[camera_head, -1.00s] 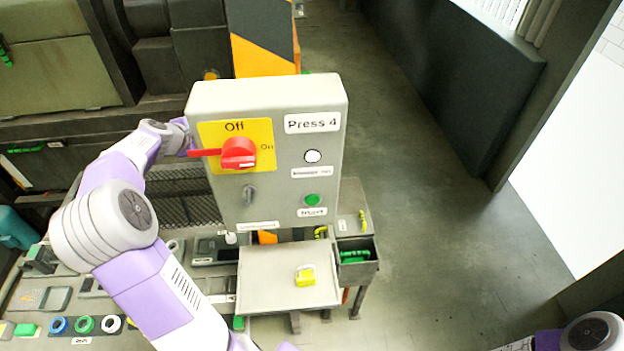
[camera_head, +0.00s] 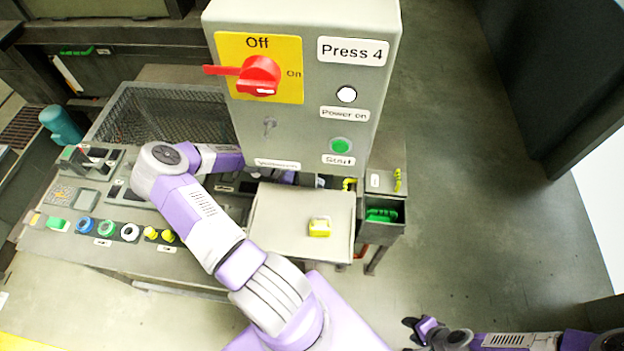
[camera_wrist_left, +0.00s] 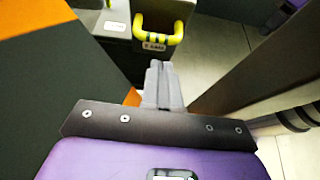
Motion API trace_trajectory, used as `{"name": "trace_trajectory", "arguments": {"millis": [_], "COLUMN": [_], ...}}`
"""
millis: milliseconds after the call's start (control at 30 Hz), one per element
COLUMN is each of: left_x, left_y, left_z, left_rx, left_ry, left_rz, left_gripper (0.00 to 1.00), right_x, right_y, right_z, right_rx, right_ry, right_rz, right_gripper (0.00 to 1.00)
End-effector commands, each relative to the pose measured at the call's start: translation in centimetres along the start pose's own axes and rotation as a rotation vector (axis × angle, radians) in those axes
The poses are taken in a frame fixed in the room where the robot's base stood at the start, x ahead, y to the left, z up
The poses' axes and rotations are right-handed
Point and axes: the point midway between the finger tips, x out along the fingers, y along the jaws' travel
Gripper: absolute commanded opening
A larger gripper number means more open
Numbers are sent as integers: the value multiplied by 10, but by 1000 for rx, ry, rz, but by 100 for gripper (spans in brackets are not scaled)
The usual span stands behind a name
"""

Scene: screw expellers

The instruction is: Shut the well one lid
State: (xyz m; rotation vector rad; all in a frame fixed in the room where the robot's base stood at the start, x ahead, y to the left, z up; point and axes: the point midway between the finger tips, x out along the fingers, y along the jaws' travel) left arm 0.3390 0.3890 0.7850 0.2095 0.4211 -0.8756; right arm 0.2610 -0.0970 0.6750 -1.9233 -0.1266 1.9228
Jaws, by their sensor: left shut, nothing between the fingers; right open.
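I cannot tell for sure which part is the well one lid. In the left wrist view, a yellow handle (camera_wrist_left: 160,38) sits on a grey box with a small label I cannot read clearly. My left gripper (camera_wrist_left: 163,85) is shut and empty, its fingers pointing toward that handle, apparently apart from it. In the head view, the left arm reaches under the Press 4 panel (camera_head: 305,120) and its fingertips are hidden. Yellow handles (camera_head: 348,184) (camera_head: 397,180) show at the panel's lower right. My right gripper (camera_head: 412,328) is open and empty at the lower edge.
A pale plate (camera_head: 285,215) with a yellow padlock-like piece (camera_head: 319,228) lies below the panel. A grey bin (camera_head: 380,232) holding green pieces stands to its right. The control bench (camera_head: 70,235) with several buttons is at left. The floor at right is clear.

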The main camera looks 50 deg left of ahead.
Motion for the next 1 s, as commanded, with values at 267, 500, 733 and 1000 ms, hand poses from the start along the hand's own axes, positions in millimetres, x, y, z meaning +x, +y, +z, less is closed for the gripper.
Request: {"name": "trace_trajectory", "arguments": {"millis": [267,500,733,1000], "left_x": [47,60,60,62], "left_y": [0,1,1,0], "left_z": [-1,0,0,14], "left_rx": [2,1,1,0], "left_ry": [-1,1,2,54], "left_rz": [-1,2,2,-5], "left_gripper": [0,0,0,0], "right_x": [13,15,14,-5], "right_y": [5,6,5,-2], "right_z": [0,-1,-1,0], "right_rx": [0,0,0,0], "right_ry": [0,0,0,0], "right_rz": [0,0,0,0], "right_gripper": [43,43,43,43]}}
